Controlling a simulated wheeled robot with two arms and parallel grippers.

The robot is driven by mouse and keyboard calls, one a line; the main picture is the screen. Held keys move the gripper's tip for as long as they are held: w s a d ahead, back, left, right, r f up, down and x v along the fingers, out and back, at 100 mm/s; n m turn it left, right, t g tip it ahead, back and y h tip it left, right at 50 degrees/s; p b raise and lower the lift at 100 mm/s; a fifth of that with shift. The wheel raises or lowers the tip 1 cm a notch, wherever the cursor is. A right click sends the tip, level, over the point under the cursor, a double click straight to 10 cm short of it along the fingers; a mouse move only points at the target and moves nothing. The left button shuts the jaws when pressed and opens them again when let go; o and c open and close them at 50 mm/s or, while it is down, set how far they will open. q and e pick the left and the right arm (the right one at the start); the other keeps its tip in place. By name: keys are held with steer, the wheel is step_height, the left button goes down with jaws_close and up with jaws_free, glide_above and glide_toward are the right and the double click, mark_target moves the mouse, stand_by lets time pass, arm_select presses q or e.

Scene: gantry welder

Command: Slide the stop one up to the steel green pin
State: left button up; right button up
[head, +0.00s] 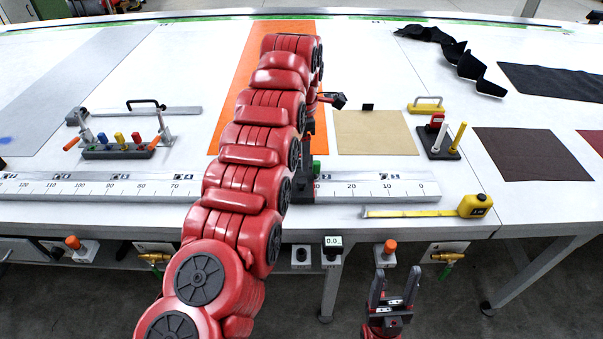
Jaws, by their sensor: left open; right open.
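A long pale rule rail (385,188) with printed numbers runs along the near part of the table. A dark block, apparently the stop (307,193), sits on it just right of my red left arm, which covers part of it. A small green cap (316,168) shows at the block; I cannot tell whether it is the green pin or part of the stop. My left gripper (314,145) points down just behind the rail, open, mostly hidden by its own arm; contact cannot be seen. My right gripper (393,298) is open and empty, below the table's front edge.
A rack of coloured pins (118,150) stands behind the rail at left. A tan sheet (376,133), a dark holder (440,148) and an orange strip (246,85) lie behind it. A yellow tape measure (474,206) lies in front of the rail's right end.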

arm_select(q)
step_height(320, 180, up, 8)
steer(key=p, duration=0.5)
steer(key=shift+f, duration=0.2)
steer(key=shift+f, duration=0.1)
steer(key=shift+s, duration=0.1)
